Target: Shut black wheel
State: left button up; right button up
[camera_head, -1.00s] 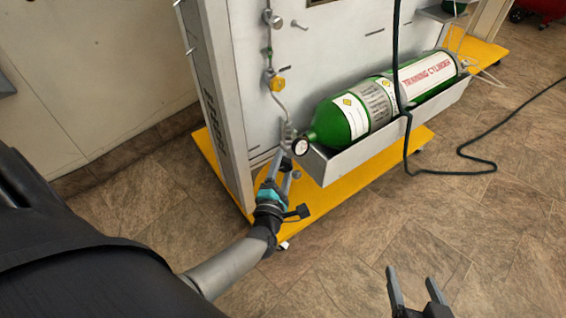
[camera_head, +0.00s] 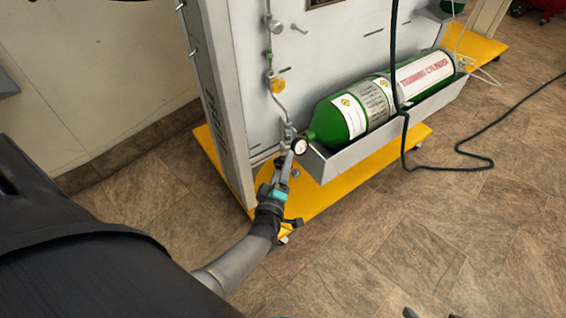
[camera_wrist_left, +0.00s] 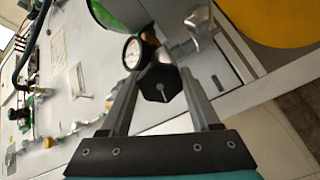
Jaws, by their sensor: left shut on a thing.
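The black wheel (camera_wrist_left: 160,84) is a dark faceted knob in the left wrist view, beside a round white gauge (camera_wrist_left: 132,53). My left gripper (camera_head: 283,168) is shut on the wheel, one finger on each side of it. In the head view the fingers hide the wheel. The green training cylinder (camera_head: 343,119) lies in a grey tray, with the gauge (camera_head: 300,146) at its near end. Only the two fingertips of my right gripper (camera_head: 432,315) show at the bottom edge of the head view, apart and with nothing between them.
A grey panel stand (camera_head: 232,100) on a yellow base (camera_head: 325,192) rises just left of the gripper. A dark hose (camera_head: 470,155) trails over the tiled floor, and the floor in front is clear.

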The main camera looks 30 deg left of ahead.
pick_arm(q)
jog(key=shift+m, duration=1)
jog(key=m, duration=0.2)
jog(key=shift+m+p, duration=0.3)
jog(key=shift+p, duration=0.1)
jog(key=m, duration=0.3)
jog(key=shift+m, duration=0.4)
jog(key=m+p, duration=0.1)
jog(key=m, duration=0.2)
jog(key=shift+f, duration=0.1)
jog(key=shift+m, duration=2)
pick_arm(e)
jog(key=shift+s+d+f+g, duration=0.2)
jog(key=shift+f+g, duration=0.1)
jog(key=shift+f, duration=0.5)
jog(key=shift+s+d+f+g, duration=0.15)
jog(key=shift+f+g, duration=0.15)
jog(key=shift+f, duration=0.45)
pick_arm(q)
jog(key=o, duration=1.4)
jog(key=shift+c, duration=0.2)
